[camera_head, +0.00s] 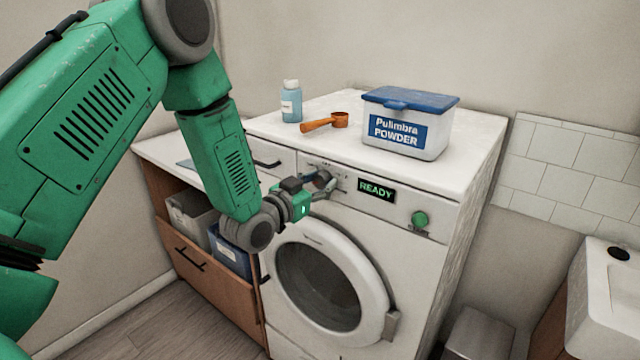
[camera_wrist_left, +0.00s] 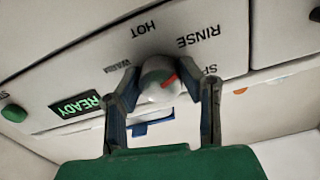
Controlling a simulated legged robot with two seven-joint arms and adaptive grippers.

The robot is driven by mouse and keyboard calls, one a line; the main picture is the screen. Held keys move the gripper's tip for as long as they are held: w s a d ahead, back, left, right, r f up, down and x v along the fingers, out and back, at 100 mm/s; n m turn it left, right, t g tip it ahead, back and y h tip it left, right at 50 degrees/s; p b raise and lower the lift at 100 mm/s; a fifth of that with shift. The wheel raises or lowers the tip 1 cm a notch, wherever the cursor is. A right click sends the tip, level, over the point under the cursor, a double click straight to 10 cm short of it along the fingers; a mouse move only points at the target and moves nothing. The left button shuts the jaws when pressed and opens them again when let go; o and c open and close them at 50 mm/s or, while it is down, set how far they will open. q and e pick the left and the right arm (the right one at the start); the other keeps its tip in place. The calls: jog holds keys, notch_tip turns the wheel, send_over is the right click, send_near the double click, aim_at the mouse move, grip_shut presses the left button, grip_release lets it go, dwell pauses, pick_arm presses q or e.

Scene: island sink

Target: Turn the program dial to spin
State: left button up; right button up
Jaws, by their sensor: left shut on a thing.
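The program dial (camera_wrist_left: 156,75) is a grey-white round knob with a red mark on its face, on the white washing machine's (camera_head: 440,195) front panel. In the left wrist view, labels HOT, WARM, RINSE and a partly hidden one starting "SP" surround it. The red mark sits on the right part of the face, slanting up to the right; I cannot tell exactly which label it points to. My left gripper (camera_head: 322,184) is shut on the dial, one finger on each side, as the left wrist view (camera_wrist_left: 162,100) shows. In the head view the gripper mostly hides the dial. My right gripper is not in view.
A lit display (camera_head: 376,190) reads READY, with a green button (camera_head: 419,219) to its right. On the machine's top stand a powder box (camera_head: 408,125), an orange scoop (camera_head: 325,123) and a blue bottle (camera_head: 291,102). The round door (camera_head: 378,300) is below, closed.

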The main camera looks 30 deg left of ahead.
pick_arm(q)
jog(key=shift+d+r+m, duration=0.1)
jog(key=shift+d+m, duration=0.1)
jog(key=shift+m, duration=0.5)
jog(key=m+b, duration=0.2)
jog(key=m, duration=0.1)
jog(key=shift+a+m, duration=0.2)
jog(key=shift+m, duration=0.1)
jog(key=m+b, duration=0.3)
jog(key=m, duration=0.2)
jog(key=shift+m, duration=0.3)
jog(key=shift+f, duration=0.2)
jog(key=o, duration=1.1)
jog(key=shift+s, duration=0.1)
jog(key=shift+o, duration=0.2)
jog(key=shift+d, duration=0.1)
jog(key=shift+r, duration=0.1)
